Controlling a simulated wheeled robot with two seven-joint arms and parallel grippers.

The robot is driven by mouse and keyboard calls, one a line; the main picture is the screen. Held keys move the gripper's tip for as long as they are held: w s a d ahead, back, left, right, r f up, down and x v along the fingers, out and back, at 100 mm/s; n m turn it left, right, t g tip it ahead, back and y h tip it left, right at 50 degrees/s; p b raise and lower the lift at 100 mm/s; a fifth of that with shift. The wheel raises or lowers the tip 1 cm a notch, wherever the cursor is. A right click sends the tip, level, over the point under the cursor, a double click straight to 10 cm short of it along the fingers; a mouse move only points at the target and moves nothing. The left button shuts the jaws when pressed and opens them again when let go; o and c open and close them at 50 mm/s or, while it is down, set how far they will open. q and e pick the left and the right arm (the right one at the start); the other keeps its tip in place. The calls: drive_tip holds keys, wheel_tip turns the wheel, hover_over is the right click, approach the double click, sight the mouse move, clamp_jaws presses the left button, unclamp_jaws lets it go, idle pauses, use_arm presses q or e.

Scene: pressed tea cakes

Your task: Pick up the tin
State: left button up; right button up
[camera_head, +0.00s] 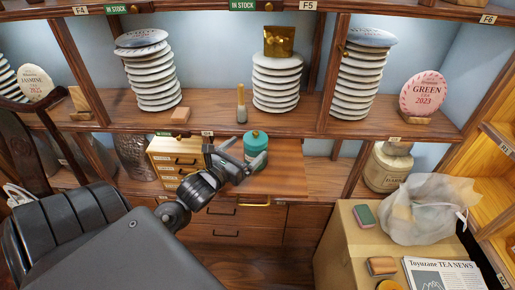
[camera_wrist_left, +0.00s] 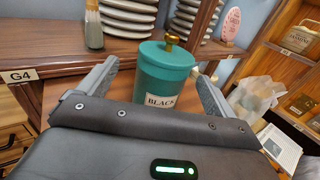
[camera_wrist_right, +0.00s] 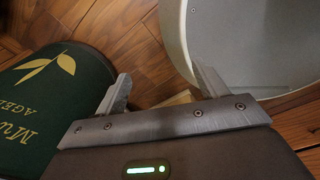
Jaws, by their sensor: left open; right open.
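A teal tin (camera_head: 256,143) with a gold knob on its lid stands upright on a wooden surface below the shelf. In the left wrist view the tin (camera_wrist_left: 163,72) has a white label reading BLACK. My left gripper (camera_head: 238,160) is open just in front of the tin. In the left wrist view one finger is on each side of it, and no contact shows. The tin's lower part is hidden behind my left gripper's body. My right gripper (camera_wrist_right: 160,78) is open and empty, low above the wooden floor, and does not show in the head view.
The wooden shelf (camera_head: 215,120) above bears stacked tea cakes (camera_head: 275,85) and a small brush (camera_head: 241,105). A small drawer chest (camera_head: 165,160) is left of the tin. A green canister (camera_wrist_right: 50,100) and a pale round container (camera_wrist_right: 240,45) flank my right gripper.

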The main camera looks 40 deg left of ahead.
sight(259, 139)
use_arm(q)
drive_tip(key=shift+w+d, duration=0.1)
drive_tip(key=shift+w, duration=0.65)
drive_tip(key=shift+w+r+p, duration=0.2)
drive_tip(key=shift+w+p, duration=0.05)
drive_tip(key=shift+p, duration=0.1)
drive_tip(key=w+p, duration=0.1)
drive_tip(key=w, duration=0.2)
drive_tip(key=shift+w+p, duration=0.4)
drive_tip(key=shift+w+f, duration=0.15)
drive_tip(key=shift+w, duration=0.25)
use_arm(e)
drive_tip(key=r, duration=0.1)
drive_tip(key=w+r, duration=0.1)
drive_tip(key=shift+w+r, duration=0.25)
drive_tip(key=shift+r, duration=0.15)
use_arm(q)
drive_tip(key=shift+s, duration=0.1)
drive_tip(key=c, duration=1.2)
use_arm(e)
drive_tip(key=shift+w, duration=0.25)
